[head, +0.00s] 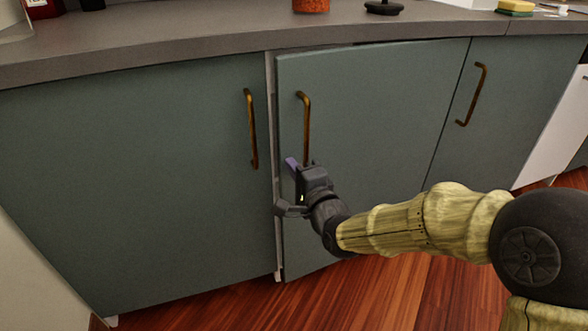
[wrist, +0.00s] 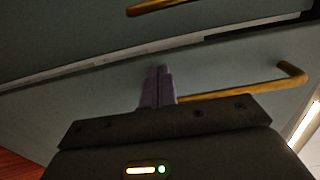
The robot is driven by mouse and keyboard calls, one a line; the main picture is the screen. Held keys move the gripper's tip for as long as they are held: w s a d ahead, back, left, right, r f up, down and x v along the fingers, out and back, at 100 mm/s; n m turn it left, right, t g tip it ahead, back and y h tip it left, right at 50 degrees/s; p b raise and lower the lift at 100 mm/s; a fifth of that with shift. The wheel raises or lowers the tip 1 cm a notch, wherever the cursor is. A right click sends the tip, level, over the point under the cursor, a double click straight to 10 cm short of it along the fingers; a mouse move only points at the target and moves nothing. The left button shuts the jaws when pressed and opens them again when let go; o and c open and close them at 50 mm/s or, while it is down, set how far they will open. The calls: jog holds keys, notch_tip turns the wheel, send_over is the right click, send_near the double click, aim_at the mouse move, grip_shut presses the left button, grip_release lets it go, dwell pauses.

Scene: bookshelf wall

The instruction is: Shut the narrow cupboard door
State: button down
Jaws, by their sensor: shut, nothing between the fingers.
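A grey-green cupboard door (head: 375,130) in the middle of the row stands slightly ajar in the head view. A pale gap runs along its left edge, and its top edge sits a little out from the counter. Its upright brass handle (head: 305,125) is near that left edge. My gripper (head: 291,164) is shut and empty in front of this door, beside the lower end of the handle. In the wrist view its purple fingertips (wrist: 157,72) are together by the door face (wrist: 215,75). I cannot tell whether they touch it.
A wide closed door (head: 140,180) with a brass handle (head: 250,130) lies to the left, and another closed door (head: 510,110) to the right. The grey counter (head: 180,48) overhangs them and carries several items. The wooden floor (head: 390,290) in front is clear.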

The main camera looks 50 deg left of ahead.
jog(key=shift+m+t+h, duration=0.3)
jog(key=shift+m+t, duration=0.3)
jog(key=shift+t, duration=0.3)
jog(key=x, duration=0.6)
jog(key=shift+s+a+r+p, duration=0.1)
jog(key=shift+s+r+p, duration=0.05)
jog(key=shift+s+p, duration=0.15)
jog(key=shift+r, duration=0.3)
jog(key=shift+a+r, duration=0.1)
jog(key=shift+a, duration=0.05)
jog(key=shift+s, duration=0.15)
jog(key=shift+s+d+f+b, duration=0.25)
jog(key=shift+d+f+b, duration=0.1)
jog(key=shift+f, duration=0.1)
jog(key=p, duration=0.3)
send_near(282, 156)
jog(key=shift+w+d+f, duration=0.3)
jog(key=shift+d+f, duration=0.55)
jog(key=shift+d, duration=0.1)
